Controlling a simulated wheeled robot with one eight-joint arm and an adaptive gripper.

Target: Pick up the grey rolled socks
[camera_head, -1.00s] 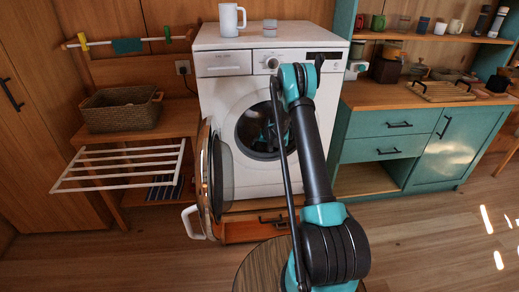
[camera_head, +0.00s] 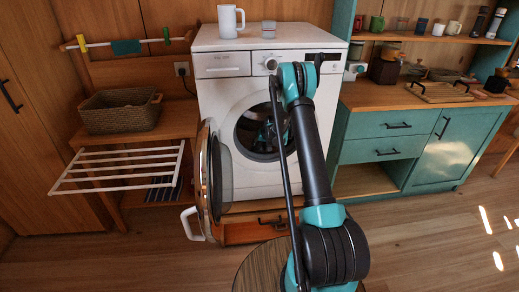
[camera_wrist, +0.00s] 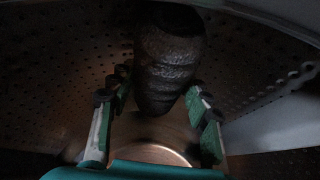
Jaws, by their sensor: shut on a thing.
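The grey rolled socks (camera_wrist: 168,62) show in the wrist view as a dark, ribbed bundle at the top middle, inside the perforated drum (camera_wrist: 60,70). My gripper (camera_wrist: 160,98) has its two green-and-white fingers on either side of the bundle's lower end and is shut on it. In the head view my arm reaches to the open front of the white washing machine (camera_head: 220,110). The socks cannot be made out there, and my gripper is mostly hidden in the dark drum opening.
The round washer door (camera_head: 209,180) hangs open at the left of the opening. A white drying rack (camera_head: 120,165) and a wicker basket (camera_head: 118,112) stand further left. Teal cabinets (camera_head: 440,160) are at the right.

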